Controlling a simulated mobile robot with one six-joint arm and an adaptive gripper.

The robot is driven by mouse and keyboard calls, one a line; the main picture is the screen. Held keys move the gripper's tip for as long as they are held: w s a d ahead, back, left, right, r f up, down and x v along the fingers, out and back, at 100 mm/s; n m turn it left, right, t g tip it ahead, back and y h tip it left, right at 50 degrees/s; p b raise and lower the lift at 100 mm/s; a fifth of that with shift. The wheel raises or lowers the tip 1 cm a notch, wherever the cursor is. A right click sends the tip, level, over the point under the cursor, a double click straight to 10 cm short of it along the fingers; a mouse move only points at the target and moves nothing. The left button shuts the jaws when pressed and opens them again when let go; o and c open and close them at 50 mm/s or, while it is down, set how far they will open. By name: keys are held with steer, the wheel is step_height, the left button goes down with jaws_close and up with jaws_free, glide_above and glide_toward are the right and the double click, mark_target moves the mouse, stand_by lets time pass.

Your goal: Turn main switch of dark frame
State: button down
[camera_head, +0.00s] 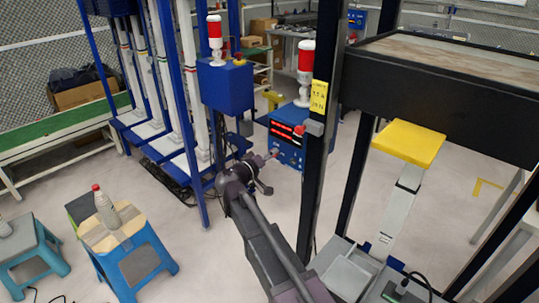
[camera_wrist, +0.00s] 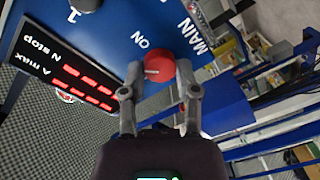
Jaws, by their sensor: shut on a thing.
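The main switch is a red round knob (camera_wrist: 159,69) with a pale line across it, on a blue control box (camera_wrist: 120,30). "MAIN" and "ON" are printed beside it in the wrist view. My gripper (camera_wrist: 160,90) has one finger on each side of the knob and is shut on it. In the head view, my gripper (camera_head: 265,165) reaches the left side of the blue control box (camera_head: 290,150), next to the dark frame's post (camera_head: 325,120). The knob is hard to make out there.
A red and white signal lamp (camera_head: 305,75) stands above the box. A blue frame with another blue box (camera_head: 226,86) stands to the left. Blue stools (camera_head: 150,262), one with a bottle (camera_head: 106,208), are at lower left. A yellow pad (camera_head: 410,143) is at right.

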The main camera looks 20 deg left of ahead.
steer(key=n, duration=0.8)
steer(key=shift+w+a+h, duration=0.1)
steer(key=shift+h, duration=0.2)
steer(key=shift+n+g, duration=0.3)
steer(key=shift+c, duration=1.7)
jaws_free()
